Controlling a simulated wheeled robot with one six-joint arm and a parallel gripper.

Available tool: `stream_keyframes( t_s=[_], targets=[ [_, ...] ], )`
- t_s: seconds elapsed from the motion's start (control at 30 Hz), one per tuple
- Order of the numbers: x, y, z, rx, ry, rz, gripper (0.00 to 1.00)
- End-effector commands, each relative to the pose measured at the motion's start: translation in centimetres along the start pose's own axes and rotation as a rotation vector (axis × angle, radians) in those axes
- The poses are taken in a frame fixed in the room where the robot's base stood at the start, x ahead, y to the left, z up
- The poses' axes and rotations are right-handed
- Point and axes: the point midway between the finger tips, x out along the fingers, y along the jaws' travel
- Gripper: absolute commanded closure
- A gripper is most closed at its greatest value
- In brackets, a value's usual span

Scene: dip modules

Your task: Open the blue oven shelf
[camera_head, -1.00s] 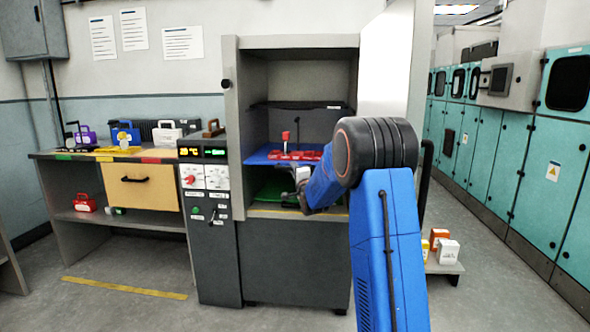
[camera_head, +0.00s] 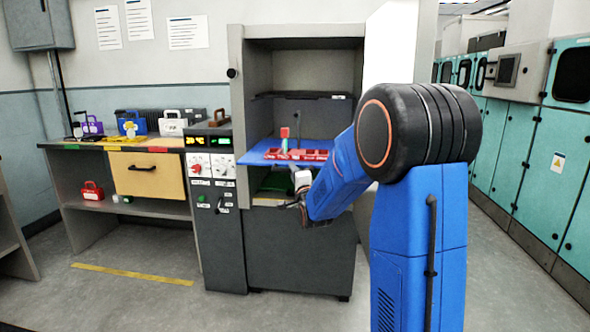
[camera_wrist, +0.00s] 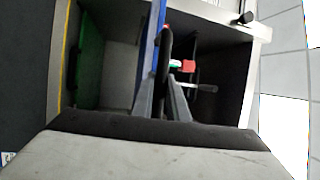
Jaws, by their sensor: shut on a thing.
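In the wrist view the blue shelf (camera_wrist: 149,62) is seen almost edge-on. A red tray (camera_head: 308,154) with an upright red-topped piece (camera_head: 285,133) stands on it. My gripper (camera_head: 299,201) is at the shelf's front and partly hidden by my arm. In the wrist view its fingers (camera_wrist: 162,90) are shut on a black bar handle (camera_wrist: 165,50) beside the blue shelf.
A green shelf (camera_head: 275,182) lies below the blue one. The oven's white door (camera_head: 391,60) stands open at right. A control panel (camera_head: 209,165) adjoins the oven at left, then a workbench (camera_head: 80,149) with coloured cases. The floor in front is clear.

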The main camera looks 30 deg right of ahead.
Motion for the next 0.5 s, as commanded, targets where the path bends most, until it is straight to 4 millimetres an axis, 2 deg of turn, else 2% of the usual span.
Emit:
stream_keyframes(
  t_s=[0.2, 0.5],
  targets=[
    [-1.4, -0.1, 0.6, 0.001, 0.0, 0.003, 1.0],
    [-1.8, -0.2, 0.7, 0.0, 0.0, 0.003, 1.0]
  ],
)
